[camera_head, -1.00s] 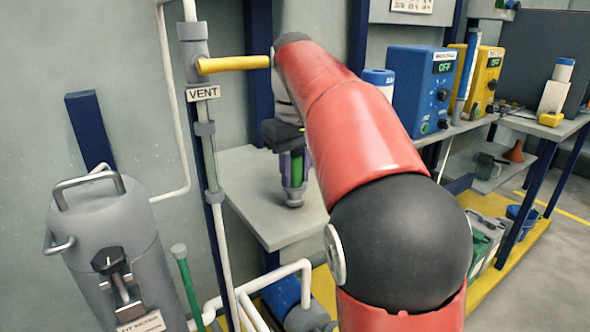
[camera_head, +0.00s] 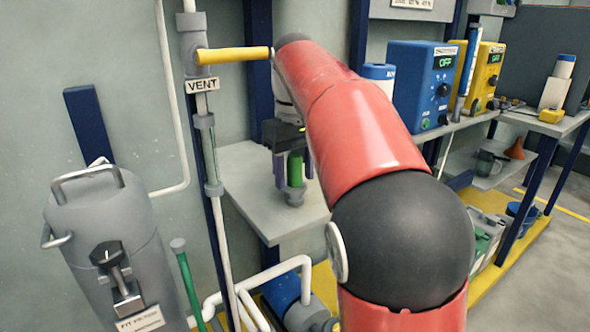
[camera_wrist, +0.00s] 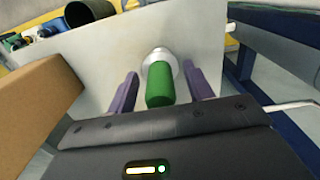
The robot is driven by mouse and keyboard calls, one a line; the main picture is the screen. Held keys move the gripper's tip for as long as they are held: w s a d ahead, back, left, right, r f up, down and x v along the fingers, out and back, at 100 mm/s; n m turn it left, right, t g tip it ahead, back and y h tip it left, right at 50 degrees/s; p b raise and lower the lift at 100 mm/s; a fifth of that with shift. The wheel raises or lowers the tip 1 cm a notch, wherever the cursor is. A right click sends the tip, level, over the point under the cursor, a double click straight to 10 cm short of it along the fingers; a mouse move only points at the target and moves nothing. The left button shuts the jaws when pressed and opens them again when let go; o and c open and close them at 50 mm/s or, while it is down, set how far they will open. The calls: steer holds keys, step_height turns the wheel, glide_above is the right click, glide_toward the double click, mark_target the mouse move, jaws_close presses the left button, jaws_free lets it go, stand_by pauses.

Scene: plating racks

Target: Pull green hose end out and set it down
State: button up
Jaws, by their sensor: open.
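The green hose end (camera_head: 295,168) stands upright on a grey shelf (camera_head: 262,215), with a grey collar (camera_head: 294,196) at its foot. In the wrist view the green hose end (camera_wrist: 160,86) lies between my purple fingers, with the pale collar (camera_wrist: 159,58) beyond it. My gripper (camera_head: 294,178) is open around it. In the wrist view my gripper (camera_wrist: 160,75) shows a gap between each finger and the green part. I cannot tell whether the collar is fixed to the shelf or to the hose end.
A vertical pipe with a yellow handle (camera_head: 233,55) and VENT sign (camera_head: 202,86) stands left of my gripper. A grey tank (camera_head: 108,235) and a grey-capped green tube (camera_head: 186,275) are lower left. Blue (camera_head: 423,85) and yellow (camera_head: 485,78) boxes stand right. The shelf's front is bare.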

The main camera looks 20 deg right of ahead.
step_height(320, 180, up, 7)
steer(key=shift+f+p, duration=0.2)
steer(key=shift+p, duration=0.85)
steer(key=shift+r, duration=0.35)
steer(key=shift+s+d+r, duration=0.1)
steer(key=shift+s+r, duration=0.05)
steer(key=shift+r, duration=0.05)
steer(key=s+f+m+t, duration=0.3)
steer(key=s+f+t, duration=0.2)
steer(key=s+f, duration=1.5)
steer(key=shift+s+m+t, duration=0.3)
steer(key=shift+s, duration=0.6)
